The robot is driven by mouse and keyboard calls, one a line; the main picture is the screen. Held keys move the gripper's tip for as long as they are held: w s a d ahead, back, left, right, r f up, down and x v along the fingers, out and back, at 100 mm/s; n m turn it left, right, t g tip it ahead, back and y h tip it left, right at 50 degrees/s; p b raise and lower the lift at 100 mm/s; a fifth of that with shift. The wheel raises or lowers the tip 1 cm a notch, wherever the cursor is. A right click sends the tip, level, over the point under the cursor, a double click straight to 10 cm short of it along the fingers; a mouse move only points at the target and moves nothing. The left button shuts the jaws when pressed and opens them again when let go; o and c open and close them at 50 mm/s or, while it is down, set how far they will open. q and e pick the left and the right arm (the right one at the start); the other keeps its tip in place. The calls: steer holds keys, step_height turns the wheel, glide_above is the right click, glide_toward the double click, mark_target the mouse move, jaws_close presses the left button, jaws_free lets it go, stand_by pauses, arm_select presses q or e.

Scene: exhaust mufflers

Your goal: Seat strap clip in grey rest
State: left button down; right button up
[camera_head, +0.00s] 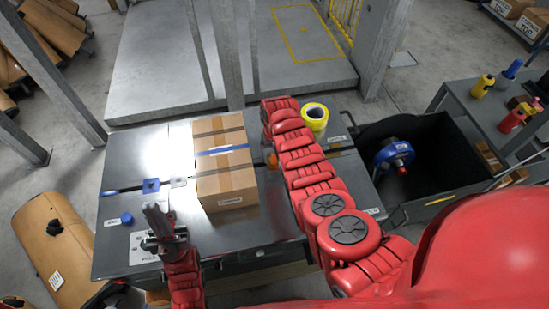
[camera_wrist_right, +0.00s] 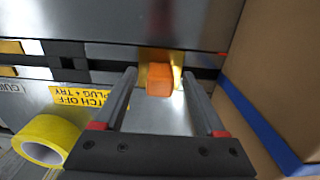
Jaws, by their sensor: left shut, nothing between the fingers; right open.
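A blue band (camera_head: 222,151) crosses the cardboard box (camera_head: 226,175). Left of the box, a dark strap carries a blue square piece (camera_head: 151,186), with a small pale grey piece (camera_head: 179,182) beside it. Right of the box, an orange block (camera_head: 271,160) is partly hidden by my right arm. In the right wrist view the orange block (camera_wrist_right: 160,78) shows between the fingertips of my open right gripper (camera_wrist_right: 159,88); I cannot tell if they touch it. I cannot tell for certain which piece is the clip or the rest. My left gripper (camera_head: 155,214) is shut and empty above the table's front left.
A blue knob (camera_head: 127,218) is at the left. A black bin (camera_head: 435,150) holding a blue reel (camera_head: 394,153) is to the right. The box wall stands close beside my right gripper.

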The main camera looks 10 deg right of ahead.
mark_target(275, 156)
jaws_close()
stand_by(0.3)
steer(key=shift+r, duration=0.1)
steer(key=shift+r+b, duration=0.3)
steer(key=shift+r, duration=0.6)
steer(key=shift+s+d+r+b, duration=0.1)
steer(key=shift+s+r+b, duration=0.2)
steer(key=shift+r, duration=0.5)
steer(key=s, duration=0.3)
steer(key=s+r, duration=0.1)
steer(key=s, duration=0.1)
steer(key=shift+s+d, duration=0.15)
steer(key=s+p, duration=0.2)
steer(key=p, duration=0.1)
steer(key=shift+r, duration=0.35)
steer(key=s+p, duration=0.1)
steer(key=s, duration=0.1)
steer(key=s+p, duration=0.1)
steer(key=s, duration=0.1)
steer(key=s+p, duration=0.1)
steer(key=s, duration=0.1)
steer(key=shift+s+d, duration=0.2)
steer(key=shift+d, duration=0.05)
steer(key=shift+s+f+p, duration=0.1)
steer(key=shift+s+p, duration=0.4)
steer(key=shift+s, duration=0.35)
